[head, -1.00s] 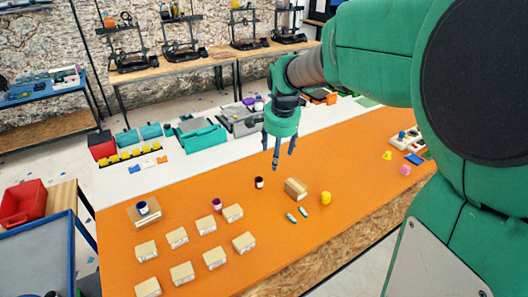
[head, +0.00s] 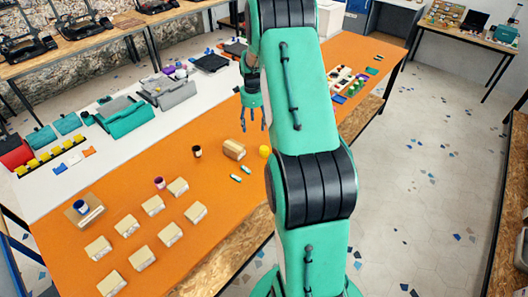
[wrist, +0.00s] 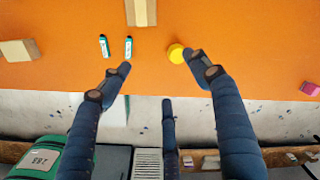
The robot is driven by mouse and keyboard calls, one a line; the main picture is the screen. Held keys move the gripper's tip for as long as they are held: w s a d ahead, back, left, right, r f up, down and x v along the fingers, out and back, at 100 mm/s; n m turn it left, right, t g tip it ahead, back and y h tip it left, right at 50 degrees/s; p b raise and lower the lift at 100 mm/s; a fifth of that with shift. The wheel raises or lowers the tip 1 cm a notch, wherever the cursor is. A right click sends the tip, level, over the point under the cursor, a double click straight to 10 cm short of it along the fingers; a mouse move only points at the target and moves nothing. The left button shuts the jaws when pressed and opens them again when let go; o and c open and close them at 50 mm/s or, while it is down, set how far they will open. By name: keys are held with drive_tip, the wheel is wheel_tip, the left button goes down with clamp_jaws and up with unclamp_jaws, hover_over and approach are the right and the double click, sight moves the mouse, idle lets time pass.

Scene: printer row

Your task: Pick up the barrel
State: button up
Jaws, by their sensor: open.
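A small yellow rounded piece (head: 264,151), which looks like the barrel, stands on the orange table top (head: 190,230) to the right of a cardboard-coloured block. It also shows as a yellow disc (wrist: 176,53) in the wrist view, close by the right fingertip in the picture. My gripper (head: 253,127) hangs over the table with its fingers pointing down, above and beyond the block in the head view. In the wrist view my gripper (wrist: 157,62) has its fingers spread, with nothing between them. The height gap to the yellow piece is hard to judge.
The block (head: 233,149), two small teal-and-white tubes (head: 241,174), and a dark cup (head: 197,152) are near the yellow piece. Several tan boxes (head: 170,234) fill the table's lower left. A pink block (wrist: 310,89) lies far right in the wrist view. Orange surface is free between them.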

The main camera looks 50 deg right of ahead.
drive_tip(key=s+d+f+m, duration=0.2)
drive_tip(key=d+f, duration=0.3)
drive_tip(key=f, duration=0.2)
drive_tip(key=shift+d+m, duration=0.35)
drive_tip(key=shift+m, duration=0.05)
drive_tip(key=shift+f, duration=0.2)
drive_tip(key=shift+f, duration=4.15)
drive_tip(key=shift+f, duration=0.1)
drive_tip(key=shift+w+f, duration=0.15)
drive_tip(key=shift+f, duration=2.4)
drive_tip(key=c, duration=1.1)
